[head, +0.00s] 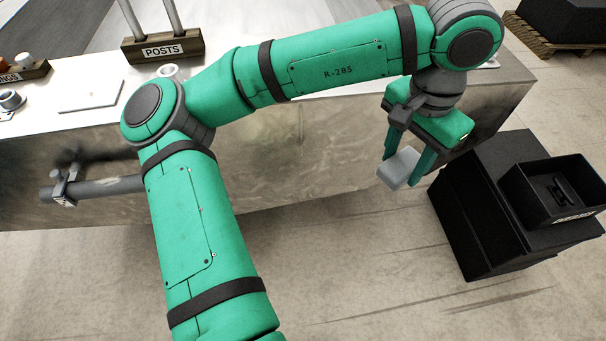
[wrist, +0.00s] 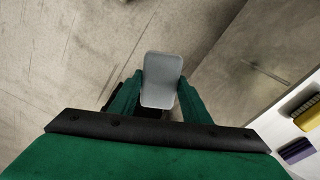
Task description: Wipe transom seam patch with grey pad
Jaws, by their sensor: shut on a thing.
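My gripper (head: 407,167) is shut on the grey pad (head: 398,169), which hangs between the green fingers in front of the metal bench side. In the wrist view the pad (wrist: 161,80) shows its flat face between both fingers, with open floor behind it. The pad looks clear of any surface. The metal side (head: 300,165) of the bench or float is smudged and shiny, with a darker smear at its left. In the wrist view that metal side (wrist: 262,60) lies to the right of the pad. I cannot tell which mark is the transom seam patch.
A black stand (head: 470,210) with an open black bin (head: 535,205) is close right of my gripper. A clamped grey pipe (head: 105,188) juts along the metal side. A POSTS holder (head: 163,47) stands on top. A yellow item (wrist: 302,108) and a purple item (wrist: 297,150) show at right.

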